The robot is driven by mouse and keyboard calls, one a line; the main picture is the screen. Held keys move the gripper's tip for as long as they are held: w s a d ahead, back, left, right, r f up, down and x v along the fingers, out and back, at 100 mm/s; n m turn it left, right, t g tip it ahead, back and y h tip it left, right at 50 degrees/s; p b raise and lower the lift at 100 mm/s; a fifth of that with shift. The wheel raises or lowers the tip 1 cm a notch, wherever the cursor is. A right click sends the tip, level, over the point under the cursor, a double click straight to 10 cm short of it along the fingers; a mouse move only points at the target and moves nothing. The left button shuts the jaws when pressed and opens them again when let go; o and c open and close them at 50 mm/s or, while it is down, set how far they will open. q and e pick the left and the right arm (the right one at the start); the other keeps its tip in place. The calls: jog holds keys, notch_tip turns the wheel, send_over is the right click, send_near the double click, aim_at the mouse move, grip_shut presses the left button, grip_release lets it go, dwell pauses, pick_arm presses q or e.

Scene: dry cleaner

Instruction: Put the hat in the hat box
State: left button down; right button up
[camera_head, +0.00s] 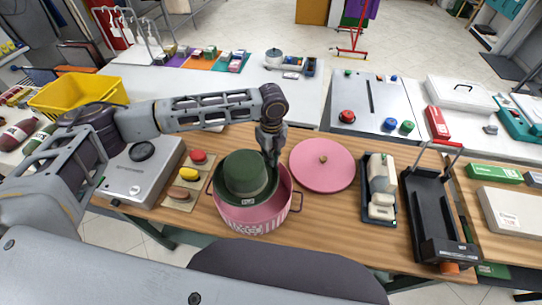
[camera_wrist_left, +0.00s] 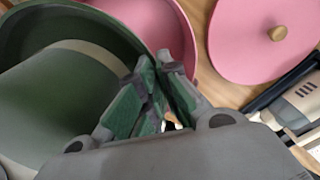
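The green hat (camera_head: 246,174) has a paler band and sits crown up, slightly tilted, over the mouth of the round pink hat box (camera_head: 252,220). Its brim overlaps the box rim at the left, and how deep it sits is unclear. My left gripper (camera_head: 270,160) points down at the hat's right side. In the left wrist view its fingertips (camera_wrist_left: 158,68) are close together at the brim of the hat (camera_wrist_left: 50,105), apparently pinching it. Part of the box (camera_wrist_left: 160,20) shows behind. The pink lid (camera_head: 322,166) with a wooden knob lies flat right of the box. My right gripper is out of view.
A board with small colored items (camera_head: 184,188) and a grey metal device (camera_head: 143,173) stand left of the box. A black tray with cream pieces (camera_head: 378,188) and a black rack (camera_head: 434,215) stand right of the lid. A yellow basket (camera_head: 78,95) is farther left.

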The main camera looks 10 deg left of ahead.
pick_arm(q)
jog(key=shift+f+b, duration=1.85)
jog(key=shift+f, duration=0.05)
jog(key=shift+f+b, duration=1.4)
jog(key=shift+f, duration=5.1)
jog(key=c, duration=1.6)
grip_release()
jog(key=shift+o, duration=0.2)
jog(key=shift+r, duration=0.15)
notch_tip(320, 180, up, 12)
